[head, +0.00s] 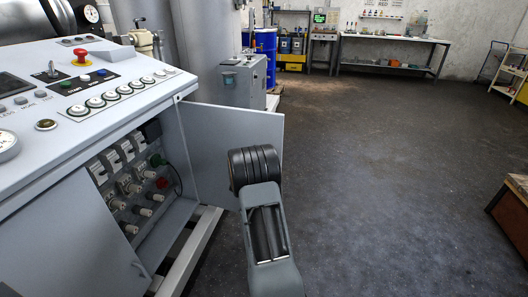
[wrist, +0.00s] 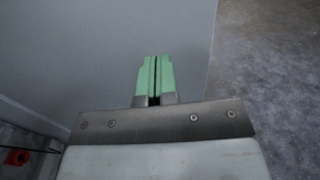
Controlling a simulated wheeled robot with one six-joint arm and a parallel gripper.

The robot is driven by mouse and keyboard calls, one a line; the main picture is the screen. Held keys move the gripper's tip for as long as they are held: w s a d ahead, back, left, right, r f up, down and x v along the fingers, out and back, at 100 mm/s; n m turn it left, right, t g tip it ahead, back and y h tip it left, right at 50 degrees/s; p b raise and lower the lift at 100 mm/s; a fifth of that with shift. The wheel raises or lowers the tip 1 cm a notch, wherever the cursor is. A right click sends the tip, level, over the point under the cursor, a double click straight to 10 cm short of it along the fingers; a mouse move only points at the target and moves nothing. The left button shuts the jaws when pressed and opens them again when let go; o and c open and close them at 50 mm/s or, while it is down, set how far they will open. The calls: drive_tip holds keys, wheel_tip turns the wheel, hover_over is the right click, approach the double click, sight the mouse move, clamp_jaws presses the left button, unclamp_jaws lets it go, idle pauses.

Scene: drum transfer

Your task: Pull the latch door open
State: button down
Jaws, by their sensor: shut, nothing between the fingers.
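The latch door (head: 238,150) is a flat grey panel on the control cabinet. It stands swung open to the right in the head view, and the cabinet's inside shows. In the wrist view the door's plain face (wrist: 90,50) fills the left and middle, with its edge to the right. My gripper (wrist: 154,60) has green fingers that are shut together with nothing between them. They are in front of the door face; I cannot tell whether they touch it. In the head view my arm hides the fingers and the door's lower right part. No latch shows on the visible door face.
The grey control cabinet (head: 70,225) stands at left, with several switches and connectors (head: 130,180) inside and a red button (head: 81,56) on top. A blue drum (head: 265,52) and a workbench (head: 395,40) are at the back.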

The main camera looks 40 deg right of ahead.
drive_tip(key=x, duration=0.6)
drive_tip(key=shift+w+d+b, duration=0.2)
drive_tip(key=shift+d+b, duration=0.15)
drive_tip(key=shift+d, duration=0.05)
